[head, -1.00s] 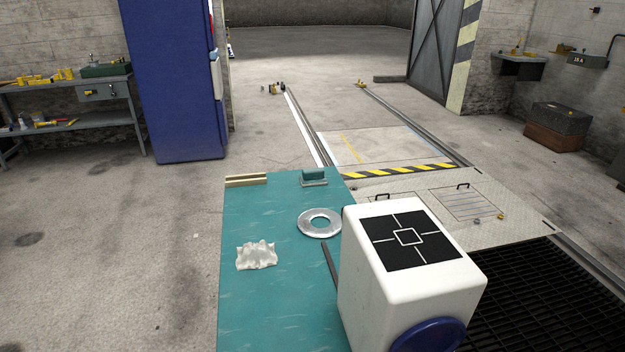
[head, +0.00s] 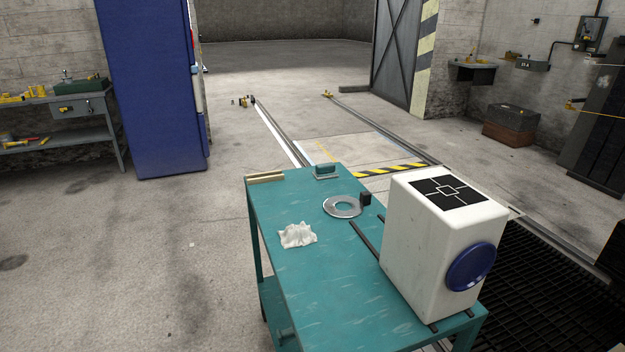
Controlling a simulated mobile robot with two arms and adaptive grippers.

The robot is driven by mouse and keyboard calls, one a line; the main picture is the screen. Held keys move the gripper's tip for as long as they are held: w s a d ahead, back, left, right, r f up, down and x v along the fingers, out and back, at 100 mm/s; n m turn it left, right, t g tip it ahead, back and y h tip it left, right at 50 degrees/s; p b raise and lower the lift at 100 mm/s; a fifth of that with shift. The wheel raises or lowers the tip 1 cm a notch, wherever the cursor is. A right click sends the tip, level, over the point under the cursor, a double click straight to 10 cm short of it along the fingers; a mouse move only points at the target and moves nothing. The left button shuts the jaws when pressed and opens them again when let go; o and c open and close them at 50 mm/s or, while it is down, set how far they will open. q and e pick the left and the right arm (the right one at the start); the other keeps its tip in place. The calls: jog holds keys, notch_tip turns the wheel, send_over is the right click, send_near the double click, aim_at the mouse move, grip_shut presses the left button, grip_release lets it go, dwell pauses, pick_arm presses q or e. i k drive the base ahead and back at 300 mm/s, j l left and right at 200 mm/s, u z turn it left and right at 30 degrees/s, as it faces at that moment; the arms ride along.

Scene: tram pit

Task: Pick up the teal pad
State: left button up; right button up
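The teal pad (head: 326,169) is a small block at the far edge of the teal cart top (head: 300,270). It appears to sit on a thin grey base or holder; at this size I cannot tell exactly how. Neither of my grippers shows in the head view.
A dark grating (head: 550,280) lies right; floor left is clear.

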aim_at(326, 171)
jog(key=j+z, duration=0.4)
jog(key=j, duration=1.1)
jog(key=i+j+z, duration=0.2)
jog(key=i+j, duration=0.2)
jog(key=j, duration=0.25)
jog(key=i+j+z, duration=0.1)
jog(key=j, duration=0.25)
jog(key=i+j+z, duration=0.15)
jog(key=i+j, duration=0.15)
jog(key=i+j+z, duration=0.1)
jog(key=j, duration=0.35)
jog(key=i, duration=0.05)
